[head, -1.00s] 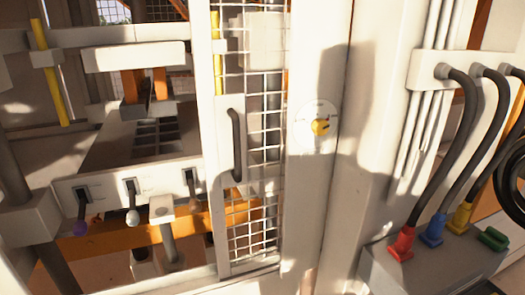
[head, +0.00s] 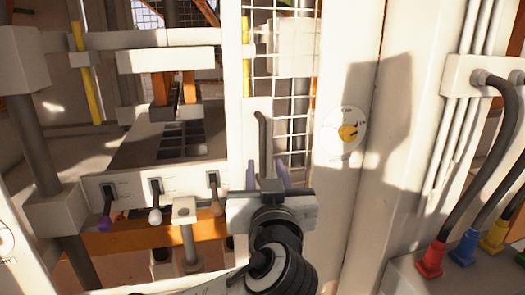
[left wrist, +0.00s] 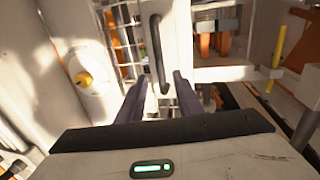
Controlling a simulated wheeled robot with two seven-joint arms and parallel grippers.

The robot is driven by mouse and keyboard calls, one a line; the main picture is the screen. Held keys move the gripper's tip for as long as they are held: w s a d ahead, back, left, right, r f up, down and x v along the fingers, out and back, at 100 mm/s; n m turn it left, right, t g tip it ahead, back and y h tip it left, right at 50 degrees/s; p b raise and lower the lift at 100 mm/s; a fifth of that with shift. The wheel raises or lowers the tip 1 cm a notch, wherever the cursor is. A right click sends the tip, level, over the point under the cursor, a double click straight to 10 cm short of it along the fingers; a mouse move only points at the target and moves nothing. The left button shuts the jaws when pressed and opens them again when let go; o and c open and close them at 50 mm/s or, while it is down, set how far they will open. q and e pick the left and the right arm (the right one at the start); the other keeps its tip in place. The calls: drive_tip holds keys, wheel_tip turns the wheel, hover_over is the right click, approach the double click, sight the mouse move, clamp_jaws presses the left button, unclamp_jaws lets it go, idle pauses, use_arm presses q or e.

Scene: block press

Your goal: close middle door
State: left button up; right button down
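The middle door (head: 258,130) is a white-framed panel with wire mesh, in the upper centre of the head view. Its dark vertical handle (head: 263,140) is on the white frame strip. My left gripper (head: 266,176) is at the lower end of the handle, with its two purple-grey fingers open on either side of it. In the left wrist view the handle (left wrist: 157,50) runs down between the spread fingertips (left wrist: 157,88). I cannot tell whether the fingers touch it. The gripper body hides the bottom of the door in the head view. My right gripper is not in view.
A white post with a yellow dial (head: 348,131) stands right of the door. Levers (head: 155,200) line a white panel at left. Red, blue and yellow plugs (head: 464,245) with black cables are at lower right. The press opening (head: 170,140) is left of the door.

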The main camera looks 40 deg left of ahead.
sight(263, 151)
use_arm(q)
drive_tip(key=p+x, duration=0.2)
drive_tip(key=x, duration=0.6)
drive_tip(key=shift+w+a+r, duration=0.15)
drive_tip(key=shift+a, duration=0.05)
drive_tip(key=shift+w+a, duration=0.45)
drive_tip(key=shift+w, duration=0.15)
clamp_jaws()
